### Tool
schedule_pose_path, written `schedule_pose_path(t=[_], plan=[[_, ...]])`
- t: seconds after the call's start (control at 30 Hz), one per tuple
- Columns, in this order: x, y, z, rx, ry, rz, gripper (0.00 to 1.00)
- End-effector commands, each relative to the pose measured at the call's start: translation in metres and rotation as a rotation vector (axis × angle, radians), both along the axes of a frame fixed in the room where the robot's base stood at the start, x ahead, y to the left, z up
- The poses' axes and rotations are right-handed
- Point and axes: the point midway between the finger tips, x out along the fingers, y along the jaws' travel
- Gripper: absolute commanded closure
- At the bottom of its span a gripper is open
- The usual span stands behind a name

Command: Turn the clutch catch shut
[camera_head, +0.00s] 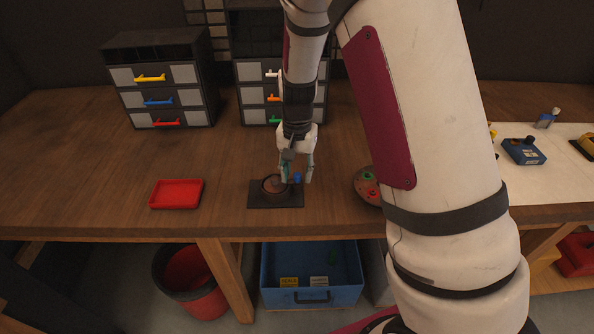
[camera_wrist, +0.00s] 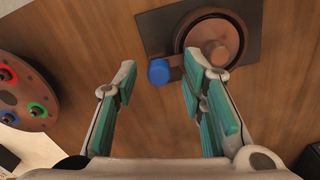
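The clutch is a round brown, rimmed part (camera_head: 270,186) on a dark plate (camera_head: 290,201) on the workbench. In the wrist view, the clutch (camera_wrist: 226,29) has a raised round hub in its middle. A short blue knob (camera_wrist: 159,72), which looks like the catch, stands at the plate's edge beside the clutch; it also shows in the head view (camera_head: 297,177). My gripper (camera_head: 297,176) points down over the plate, open and empty. In the wrist view, the blue knob appears between my gripper's fingertips (camera_wrist: 158,68); whether they touch it I cannot tell.
A round brown holder (camera_head: 364,191) with red and green pieces is just right of the plate, partly behind my arm. A red tray (camera_head: 176,194) lies to the left. Drawer units (camera_head: 160,78) stand behind. Bare bench lies between tray and plate.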

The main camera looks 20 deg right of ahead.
Motion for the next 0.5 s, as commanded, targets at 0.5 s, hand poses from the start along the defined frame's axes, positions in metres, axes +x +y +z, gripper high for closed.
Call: schedule_pose_path(t=[0.5], plan=[[0.001, 0.0, 0.07, 0.0, -0.005, 0.002, 0.62]])
